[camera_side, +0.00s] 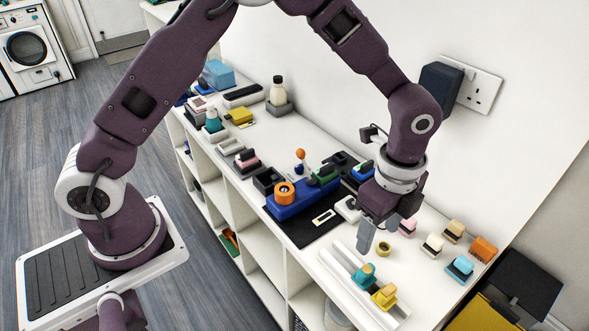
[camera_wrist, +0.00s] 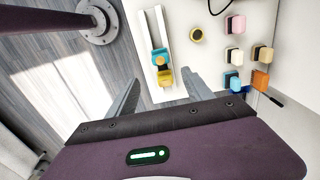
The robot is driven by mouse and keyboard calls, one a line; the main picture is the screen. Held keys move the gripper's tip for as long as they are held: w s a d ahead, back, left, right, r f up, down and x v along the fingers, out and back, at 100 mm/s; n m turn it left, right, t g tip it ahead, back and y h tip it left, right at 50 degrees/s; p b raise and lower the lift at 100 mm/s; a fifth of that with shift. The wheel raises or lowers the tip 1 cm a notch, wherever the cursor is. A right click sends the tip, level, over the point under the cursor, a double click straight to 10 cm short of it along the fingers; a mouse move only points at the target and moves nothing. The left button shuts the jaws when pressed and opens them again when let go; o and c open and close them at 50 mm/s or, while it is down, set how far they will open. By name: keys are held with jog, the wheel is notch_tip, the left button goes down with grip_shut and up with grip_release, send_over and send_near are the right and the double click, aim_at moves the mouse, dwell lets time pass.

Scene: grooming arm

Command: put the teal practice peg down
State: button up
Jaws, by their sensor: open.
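A teal piece with a yellow-orange part (camera_side: 363,274) sits in the long white rail tray (camera_side: 345,270) at the front of the white worktop. I take it for the teal practice peg. It also shows in the wrist view (camera_wrist: 159,57). A yellow piece (camera_side: 384,296) sits next to it in the same tray, also seen in the wrist view (camera_wrist: 165,78). My gripper (camera_side: 374,243) is open and empty, its fingers pointing down above the worktop near the tray. In the wrist view its two fingers (camera_wrist: 162,80) are spread wide apart, with nothing held between them.
A small yellow ring (camera_side: 383,249) lies right of the tray. Several coloured blocks (camera_side: 432,245) stand further right. A blue holder (camera_side: 301,199) on a black mat (camera_side: 308,228) lies left of my gripper. A wall with a socket (camera_side: 478,90) rises behind.

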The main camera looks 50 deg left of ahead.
jog(key=s+a+r+n+t, duration=0.2)
jog(key=s+a+r+n, duration=0.3)
jog(key=r, duration=0.4)
jog(key=s+a+r+n+t, duration=0.1)
jog(key=s+a+r+n, duration=0.25)
jog(key=a+r, duration=0.45)
jog(key=s+a+r+n+t, duration=0.1)
jog(key=s+a+n, duration=0.1)
jog(key=s+n, duration=0.2)
jog(key=s+a+r+n+t, duration=0.1)
jog(key=s+a+n, duration=0.2)
jog(key=s, duration=0.6)
jog(key=shift+a+n+t, duration=0.2)
jog(key=shift+n+t, duration=0.1)
jog(key=shift+n, duration=0.95)
